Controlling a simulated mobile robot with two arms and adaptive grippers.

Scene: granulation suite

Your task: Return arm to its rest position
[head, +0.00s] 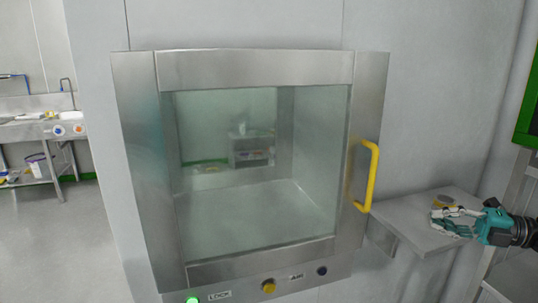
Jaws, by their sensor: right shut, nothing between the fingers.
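My right gripper (457,219) comes in from the right edge in the head view, with a teal body and pale grey fingers. It is shut and empty, over a grey wall shelf (412,224) to the right of a steel pass-through hatch. A small yellowish roll-like item (443,201) lies on the shelf just behind the fingers; I cannot tell whether they touch. My left gripper is not in view.
The steel hatch (255,68) has a shut glass door with a yellow handle (364,175). Buttons sit below it, one lit green (192,299). A green-framed panel (527,110) is at far right. A sink bench (35,128) stands at far left, with open floor.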

